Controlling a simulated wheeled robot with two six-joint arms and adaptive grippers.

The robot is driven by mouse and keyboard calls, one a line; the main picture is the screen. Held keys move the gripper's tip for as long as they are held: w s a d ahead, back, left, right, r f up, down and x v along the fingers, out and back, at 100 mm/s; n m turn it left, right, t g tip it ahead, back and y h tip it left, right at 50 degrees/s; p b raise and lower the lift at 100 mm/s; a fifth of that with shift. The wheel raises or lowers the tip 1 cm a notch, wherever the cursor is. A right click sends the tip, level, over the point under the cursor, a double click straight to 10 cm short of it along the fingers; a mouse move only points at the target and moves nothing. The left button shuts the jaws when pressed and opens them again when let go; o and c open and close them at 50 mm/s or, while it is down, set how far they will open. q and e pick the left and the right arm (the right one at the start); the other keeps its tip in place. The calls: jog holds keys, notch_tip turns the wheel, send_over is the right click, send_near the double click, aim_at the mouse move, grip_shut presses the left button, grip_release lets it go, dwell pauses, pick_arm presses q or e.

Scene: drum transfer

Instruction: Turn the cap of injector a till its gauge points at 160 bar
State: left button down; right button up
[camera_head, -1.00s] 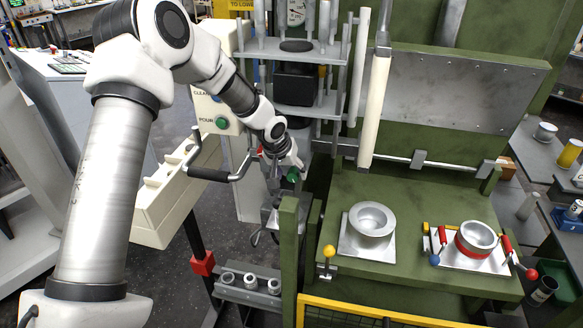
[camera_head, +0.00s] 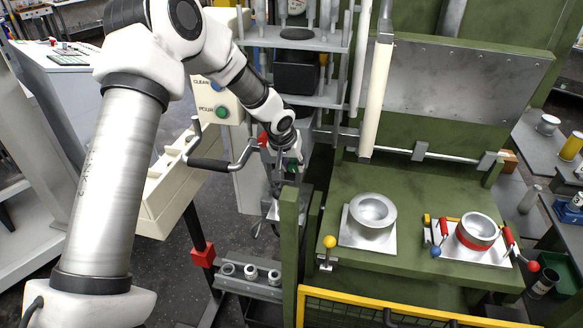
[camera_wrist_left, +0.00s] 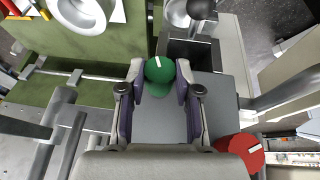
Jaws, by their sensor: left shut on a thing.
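A green cap (camera_wrist_left: 159,70) with a white mark sits between the fingers of my left gripper (camera_wrist_left: 160,78) in the left wrist view, and the gripper is shut on it. In the head view the green cap (camera_head: 293,165) shows small beside my left gripper (camera_head: 284,172), low in front of the grey machine. A red cap (camera_wrist_left: 245,150) with a white mark lies at the lower right of the wrist view, apart from the fingers. I cannot tell which cap is injector a. A gauge (camera_head: 296,6) is cut by the top edge, its reading not legible. My right gripper is not in view.
A metal bowl (camera_head: 372,215) and a red-banded pot (camera_head: 477,232) stand on the green bench (camera_head: 345,181).

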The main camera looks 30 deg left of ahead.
pick_arm(q)
jog(key=y+b, duration=0.2)
jog(key=b, duration=0.2)
jog(key=m+g+y+b, duration=0.1)
jog(key=y+b, duration=0.1)
jog(key=b, duration=0.3)
jog(key=d+f+g+y+b, duration=0.1)
jog(key=y+b, duration=0.2)
jog(key=b, duration=0.1)
jog(key=shift+w+d+m, duration=0.1)
jog(key=shift+w+m, duration=0.1)
jog(key=shift+m, duration=0.1)
jog(key=g+y+b, duration=0.1)
jog(key=y+b, duration=0.2)
jog(key=shift+d+r+m, duration=0.1)
jog(key=shift+r+m, duration=0.05)
jog(key=shift+m, duration=0.25)
jog(key=shift+w, duration=0.1)
jog(key=c, duration=0.9)
grip_release()
jog(key=shift+o, duration=0.5)
jog(key=shift+w+a, duration=0.1)
jog(key=shift+a, duration=0.1)
jog(key=v, duration=1.1)
jog(key=shift+d, duration=0.4)
